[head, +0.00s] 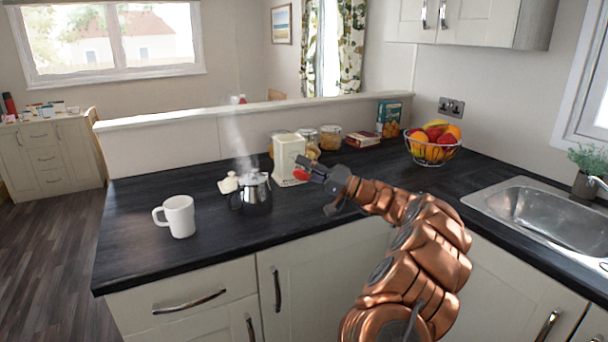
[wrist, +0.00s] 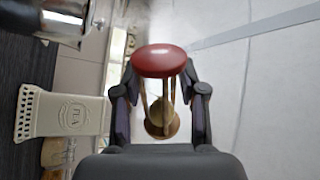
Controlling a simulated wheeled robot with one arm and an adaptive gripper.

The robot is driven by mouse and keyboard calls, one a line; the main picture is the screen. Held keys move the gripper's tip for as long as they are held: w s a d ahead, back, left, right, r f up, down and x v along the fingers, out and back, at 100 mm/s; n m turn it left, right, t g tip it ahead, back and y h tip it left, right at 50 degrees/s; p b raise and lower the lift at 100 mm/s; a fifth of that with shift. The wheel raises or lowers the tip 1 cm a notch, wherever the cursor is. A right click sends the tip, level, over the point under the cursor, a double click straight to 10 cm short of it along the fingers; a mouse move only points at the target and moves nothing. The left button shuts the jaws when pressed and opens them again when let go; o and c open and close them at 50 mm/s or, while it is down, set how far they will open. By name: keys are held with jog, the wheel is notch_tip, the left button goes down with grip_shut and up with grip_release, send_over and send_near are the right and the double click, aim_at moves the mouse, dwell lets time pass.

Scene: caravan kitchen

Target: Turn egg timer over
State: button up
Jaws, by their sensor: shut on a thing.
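The egg timer (wrist: 160,62) has a red round cap, thin posts and a brown disc at its other end. In the wrist view it sits between the two fingers of my gripper (wrist: 160,92), which is shut on it. The red cap is nearest the top of that picture, and a yellowish bulb shows between the posts. In the head view my gripper (head: 312,170) is in front of the cream tin, and only a red end of the egg timer (head: 300,175) shows. The rest is hidden, and its exact height over the counter is hard to tell.
A cream tin (head: 288,158) and a steaming metal pot (head: 256,198) stand close by. A white mug (head: 180,218) is further left. Jars (head: 330,138), a fruit basket (head: 433,150) and a sink (head: 545,215) are farther right. Dark counter (head: 135,200) is bare around the mug.

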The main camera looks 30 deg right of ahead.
jog(key=shift+d+f+n+g+y+b, duration=0.1)
jog(key=shift+n+g+y+b, duration=0.2)
jog(key=shift+n+b, duration=0.75)
jog(key=shift+f+n+g+y+b, duration=0.1)
jog(key=shift+n+g+b, duration=0.3)
jog(key=shift+n+b, duration=0.65)
jog(key=shift+w+d+n+g+b, duration=0.15)
jog(key=shift+n+g+b, duration=0.35)
jog(key=shift+n+b, duration=0.8)
jog(key=shift+w+d+n+g+b, duration=0.1)
jog(key=shift+n+g+b, duration=0.4)
jog(key=shift+n, duration=0.8)
jog(key=shift+d+r+n+g+p, duration=0.2)
jog(key=shift+n+g+p, duration=0.1)
jog(key=shift+n, duration=0.4)
jog(key=shift+w+n+g+h+p, duration=0.15)
jog(key=shift+n+g+h+p, duration=0.35)
jog(key=shift+n, duration=1.1)
